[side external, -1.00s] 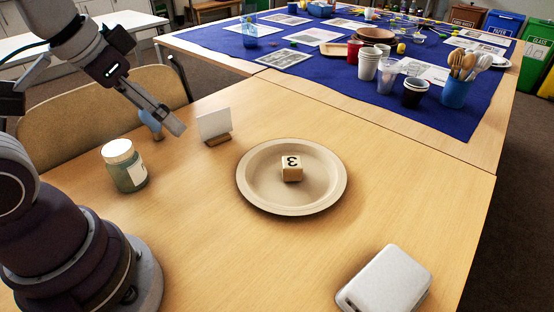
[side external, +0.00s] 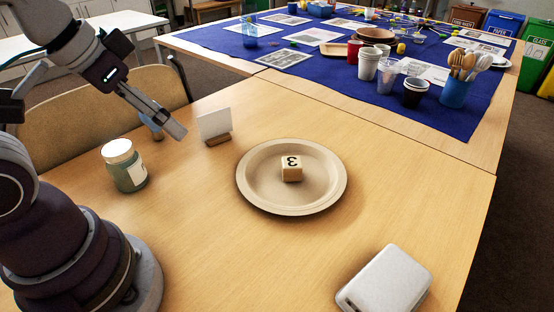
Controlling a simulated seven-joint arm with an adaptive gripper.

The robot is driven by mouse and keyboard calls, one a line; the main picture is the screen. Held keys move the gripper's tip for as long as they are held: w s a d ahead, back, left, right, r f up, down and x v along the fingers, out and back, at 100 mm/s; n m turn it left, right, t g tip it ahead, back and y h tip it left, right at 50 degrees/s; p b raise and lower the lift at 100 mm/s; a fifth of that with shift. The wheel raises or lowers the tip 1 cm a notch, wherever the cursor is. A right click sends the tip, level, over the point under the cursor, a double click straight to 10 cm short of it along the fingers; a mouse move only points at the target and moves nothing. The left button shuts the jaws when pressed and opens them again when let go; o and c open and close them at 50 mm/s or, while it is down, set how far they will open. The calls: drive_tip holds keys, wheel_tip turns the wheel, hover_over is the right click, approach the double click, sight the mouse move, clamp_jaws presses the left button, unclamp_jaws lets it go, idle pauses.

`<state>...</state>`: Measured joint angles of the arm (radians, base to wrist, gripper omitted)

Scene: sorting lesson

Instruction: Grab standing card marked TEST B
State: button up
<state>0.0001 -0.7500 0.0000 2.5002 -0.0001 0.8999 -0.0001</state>
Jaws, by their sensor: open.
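A white standing card (side external: 214,122) rests in a small wooden holder (side external: 219,139) on the table, left of the plate. No marking can be read on the side that faces this camera. My gripper (side external: 176,132) is open, above the table just left of the card and apart from it. Nothing shows between its fingers. A small blue thing (side external: 151,124) is partly hidden behind my gripper.
A beige plate (side external: 253,186) holds a wooden block marked 3 (side external: 292,168). A lidded jar (side external: 124,165) stands left of the plate, below my gripper. A white case (side external: 386,281) lies at front right. The table between plate and case is clear.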

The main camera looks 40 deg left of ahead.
drive_tip(key=c, duration=1)
drive_tip(key=shift+o, duration=0.2)
drive_tip(key=m+g+h, duration=0.1)
drive_tip(key=m, duration=0.2)
hover_over(218, 135)
drive_tip(key=s, duration=0.4)
wheel_tip(218, 135, down, 7)
drive_tip(key=shift+a+f, duration=0.15)
drive_tip(key=shift+a, duration=0.15)
drive_tip(key=x, duration=1)
drive_tip(key=shift+a+f, duration=0.2)
drive_tip(key=shift+f, duration=0.2)
drive_tip(key=shift+c, duration=0.2)
